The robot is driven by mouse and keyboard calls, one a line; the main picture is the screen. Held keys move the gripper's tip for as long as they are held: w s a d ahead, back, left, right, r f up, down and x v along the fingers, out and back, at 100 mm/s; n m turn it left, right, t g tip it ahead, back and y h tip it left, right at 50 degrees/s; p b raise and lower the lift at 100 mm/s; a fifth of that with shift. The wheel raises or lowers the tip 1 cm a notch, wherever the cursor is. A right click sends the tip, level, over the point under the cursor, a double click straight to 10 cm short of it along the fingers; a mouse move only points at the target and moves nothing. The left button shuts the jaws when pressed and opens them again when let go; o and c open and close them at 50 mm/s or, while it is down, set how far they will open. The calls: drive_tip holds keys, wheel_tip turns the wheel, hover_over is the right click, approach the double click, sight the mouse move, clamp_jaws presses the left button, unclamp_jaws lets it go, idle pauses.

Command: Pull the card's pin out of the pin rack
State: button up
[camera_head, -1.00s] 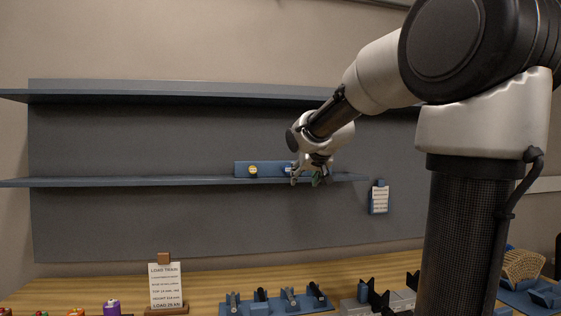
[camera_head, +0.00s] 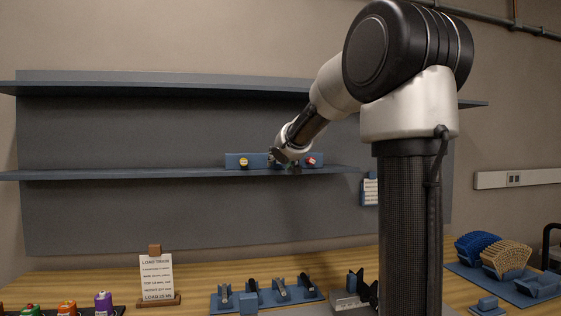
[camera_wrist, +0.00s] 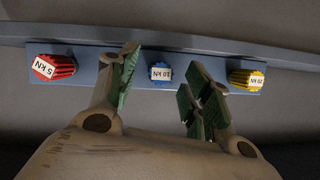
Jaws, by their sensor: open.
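The pin rack (camera_head: 258,161) is a blue bar on the middle shelf. In the wrist view it (camera_wrist: 205,80) holds a red pin marked 5 KN (camera_wrist: 54,68), a blue pin marked 10 KN (camera_wrist: 160,73) and a yellow pin marked 20 KN (camera_wrist: 246,79). The head view shows the yellow pin (camera_head: 243,162) at left and the red pin (camera_head: 311,161) at right. My gripper (camera_wrist: 158,84) is open and empty, its green-padded fingers either side of the blue pin in the picture; contact is unclear. The card (camera_head: 157,277) stands on the table; its bottom line shows a load in kN, too blurred to read surely.
Shelves (camera_head: 120,174) run along the dark back panel. The wooden table (camera_head: 210,279) below holds a blue fixture tray (camera_head: 262,298), coloured spools (camera_head: 103,301) at left, and blue and tan holders (camera_head: 507,255) at right. A small notice (camera_head: 370,192) hangs right of the rack.

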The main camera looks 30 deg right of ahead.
drive_tip(key=shift+w+f, duration=0.1)
drive_tip(key=c, duration=1)
drive_tip(key=shift+c, duration=0.2)
